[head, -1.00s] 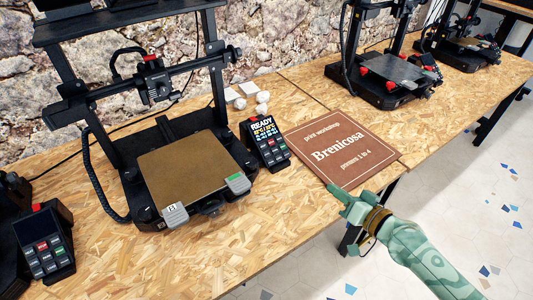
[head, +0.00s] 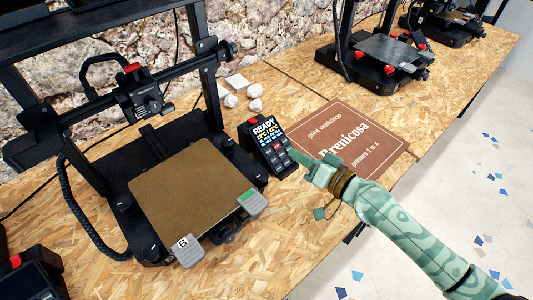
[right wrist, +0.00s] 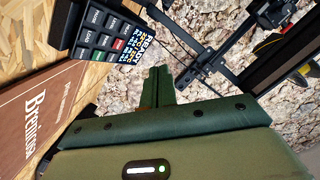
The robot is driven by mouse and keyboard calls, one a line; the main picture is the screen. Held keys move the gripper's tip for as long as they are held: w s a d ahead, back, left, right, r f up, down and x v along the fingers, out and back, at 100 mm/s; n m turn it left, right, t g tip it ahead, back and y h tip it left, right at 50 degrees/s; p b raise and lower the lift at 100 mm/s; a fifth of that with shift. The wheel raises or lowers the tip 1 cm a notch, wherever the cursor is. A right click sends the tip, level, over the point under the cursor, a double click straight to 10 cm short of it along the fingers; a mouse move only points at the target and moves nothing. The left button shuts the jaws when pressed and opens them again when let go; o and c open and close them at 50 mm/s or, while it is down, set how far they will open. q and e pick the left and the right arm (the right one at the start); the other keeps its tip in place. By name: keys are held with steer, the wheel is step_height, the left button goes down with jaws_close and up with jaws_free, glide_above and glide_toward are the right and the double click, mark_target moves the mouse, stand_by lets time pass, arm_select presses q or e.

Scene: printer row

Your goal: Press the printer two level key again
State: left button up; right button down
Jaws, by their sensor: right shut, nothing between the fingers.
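A black control panel (head: 266,146) with a lit READY screen and small keys stands beside the right of the nearest full printer (head: 180,185), whose bed carries a tag that looks like B. My right gripper (head: 295,155) is shut and empty, its tips close to the panel's right edge by the lower keys. I cannot tell whether they touch. In the right wrist view the key block (right wrist: 103,36) is at upper left, with white labels too small to read surely, and the shut fingers (right wrist: 158,88) point up the middle, apart from the keys in the picture. My left gripper is out of view.
A brown Brenicosa board (head: 362,138) lies right of the panel, partly under my right arm. White lumps (head: 254,105) lie behind the panel. Another panel (head: 30,275) is at lower left. More printers (head: 378,60) stand further right. Bare wood lies in front.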

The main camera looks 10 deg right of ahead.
mark_target(274, 160)
steer(key=w+f+b, duration=0.1)
steer(key=f, duration=0.1)
steer(key=w+a+f+b, duration=0.1)
steer(key=b, duration=0.1)
steer(key=w+a+f+b, duration=0.1)
steer(key=f+b, duration=0.1)
steer(key=shift+w+f, duration=0.15)
steer(key=shift+f, duration=0.2)
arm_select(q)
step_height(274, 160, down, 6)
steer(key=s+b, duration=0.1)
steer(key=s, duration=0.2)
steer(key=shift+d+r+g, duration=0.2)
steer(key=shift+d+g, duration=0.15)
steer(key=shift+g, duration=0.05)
arm_select(e)
steer(key=shift+w+a+f, duration=0.45)
steer(key=shift+w+f, duration=0.1)
steer(key=shift+f, duration=0.05)
arm_select(q)
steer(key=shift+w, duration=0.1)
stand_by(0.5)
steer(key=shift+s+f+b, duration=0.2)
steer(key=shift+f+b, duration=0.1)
steer(key=shift+b, duration=0.05)
arm_select(e)
steer(key=shift+w+a+f, duration=0.15)
steer(key=shift+w+f, duration=0.05)
steer(key=shift+f, duration=0.15)
